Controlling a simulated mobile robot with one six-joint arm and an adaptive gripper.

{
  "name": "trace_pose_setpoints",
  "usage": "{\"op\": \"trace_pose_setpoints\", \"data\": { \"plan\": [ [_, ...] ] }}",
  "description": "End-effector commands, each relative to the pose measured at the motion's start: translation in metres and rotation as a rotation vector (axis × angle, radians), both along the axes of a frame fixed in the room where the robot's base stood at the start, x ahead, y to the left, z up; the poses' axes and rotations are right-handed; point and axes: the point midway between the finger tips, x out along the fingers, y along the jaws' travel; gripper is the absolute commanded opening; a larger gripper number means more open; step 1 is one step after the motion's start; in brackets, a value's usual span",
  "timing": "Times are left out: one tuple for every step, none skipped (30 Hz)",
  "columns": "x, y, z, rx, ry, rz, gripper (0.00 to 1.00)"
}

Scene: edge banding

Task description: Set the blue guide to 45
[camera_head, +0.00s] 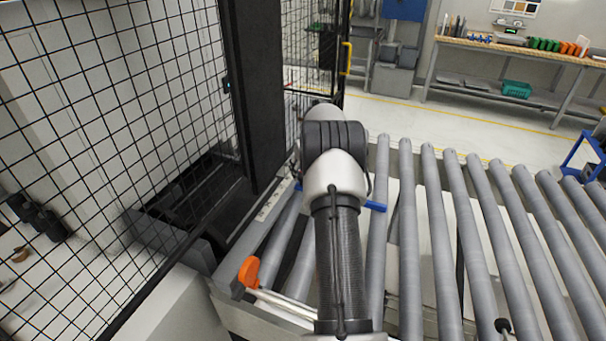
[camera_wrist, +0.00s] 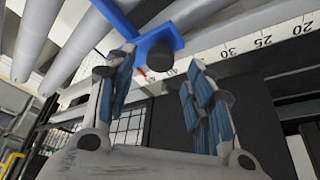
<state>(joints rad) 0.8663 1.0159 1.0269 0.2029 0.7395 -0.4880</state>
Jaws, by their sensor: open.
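The blue guide (camera_wrist: 150,38) crosses the upper middle of the wrist view, with a dark round knob (camera_wrist: 160,55) on its near end. A white scale (camera_wrist: 245,50) runs beside it, with 20, 25 and 30 readable to the right. A small red pointer (camera_wrist: 141,72) shows by the guide, next to a partly hidden number; the exact setting cannot be read. My gripper (camera_wrist: 162,60) is open, its blue-padded fingers on either side of the knob in the picture; contact cannot be told. In the head view the guide (camera_head: 376,206) is mostly hidden behind my arm.
Grey conveyor rollers (camera_head: 470,220) fill the right of the head view. An orange-handled lever (camera_head: 249,271) stands at the near left edge. A black mesh fence (camera_head: 130,90) and dark post (camera_head: 256,90) are at left. A workbench (camera_head: 520,50) stands far back.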

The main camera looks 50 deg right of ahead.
Motion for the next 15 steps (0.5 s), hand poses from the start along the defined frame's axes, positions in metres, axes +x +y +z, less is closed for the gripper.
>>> {"op": "trace_pose_setpoints", "data": {
  "plan": [
    [-0.004, 0.001, 0.014, -0.004, -0.003, -0.001, 0.48],
    [-0.006, 0.003, 0.020, -0.004, -0.003, -0.001, 0.48],
    [-0.009, 0.004, 0.028, -0.004, -0.003, -0.001, 0.48],
    [-0.012, 0.006, 0.034, -0.002, -0.002, -0.001, 0.48],
    [-0.014, 0.007, 0.040, -0.002, -0.002, -0.001, 0.48],
    [-0.017, 0.008, 0.047, -0.001, -0.001, -0.001, 0.48],
    [-0.019, 0.009, 0.052, -0.001, -0.001, -0.001, 0.48],
    [-0.020, 0.010, 0.056, -0.001, -0.001, -0.001, 0.48],
    [-0.022, 0.011, 0.063, -0.002, -0.002, -0.001, 0.48],
    [-0.024, 0.012, 0.066, -0.001, -0.001, -0.001, 0.48],
    [-0.025, 0.013, 0.069, -0.001, -0.001, -0.001, 0.48],
    [-0.027, 0.014, 0.073, 0.000, 0.000, -0.001, 0.48],
    [-0.028, 0.014, 0.075, 0.000, 0.000, 0.000, 0.48],
    [-0.028, 0.015, 0.077, 0.000, 0.000, 0.000, 0.48],
    [-0.029, 0.015, 0.079, 0.000, 0.000, 0.000, 0.48]
  ]
}}
